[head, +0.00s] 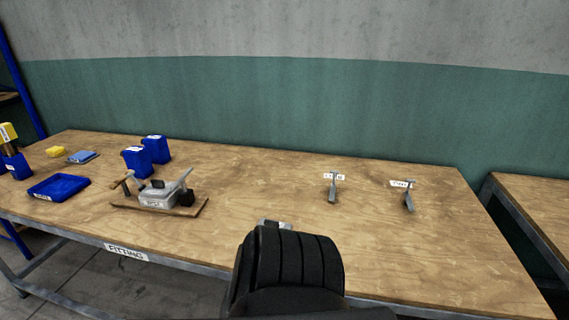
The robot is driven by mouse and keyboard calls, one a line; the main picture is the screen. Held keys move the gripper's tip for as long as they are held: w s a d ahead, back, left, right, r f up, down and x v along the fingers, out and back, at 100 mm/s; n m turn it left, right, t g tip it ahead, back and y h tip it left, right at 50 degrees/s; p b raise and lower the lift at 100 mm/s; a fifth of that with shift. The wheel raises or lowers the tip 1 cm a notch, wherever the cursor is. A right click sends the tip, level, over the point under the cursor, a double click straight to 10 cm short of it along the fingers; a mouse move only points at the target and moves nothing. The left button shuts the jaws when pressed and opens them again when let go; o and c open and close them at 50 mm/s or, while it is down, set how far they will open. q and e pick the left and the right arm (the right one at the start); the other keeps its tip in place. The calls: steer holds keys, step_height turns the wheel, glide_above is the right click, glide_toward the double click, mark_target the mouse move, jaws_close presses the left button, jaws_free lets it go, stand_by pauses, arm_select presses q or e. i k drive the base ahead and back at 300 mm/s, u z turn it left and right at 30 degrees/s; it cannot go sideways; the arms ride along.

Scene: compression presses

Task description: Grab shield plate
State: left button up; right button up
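No part in view is clearly readable as the shield plate. Two small grey metal pieces stand on the right half of the wooden bench, each by a white label: one grey piece (332,194) near the middle and another grey piece (409,203) farther right. The labels are too small to read surely. Neither of my grippers can be made out.
The bench (270,190) carries a "FITTING" sign (127,252). Another table (540,205) is at right. The bench's right half is mostly clear.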

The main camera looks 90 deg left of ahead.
mark_target(158, 188)
steer(key=u, duration=0.05)
steer(key=i, duration=0.6)
steer(key=u, duration=2.35)
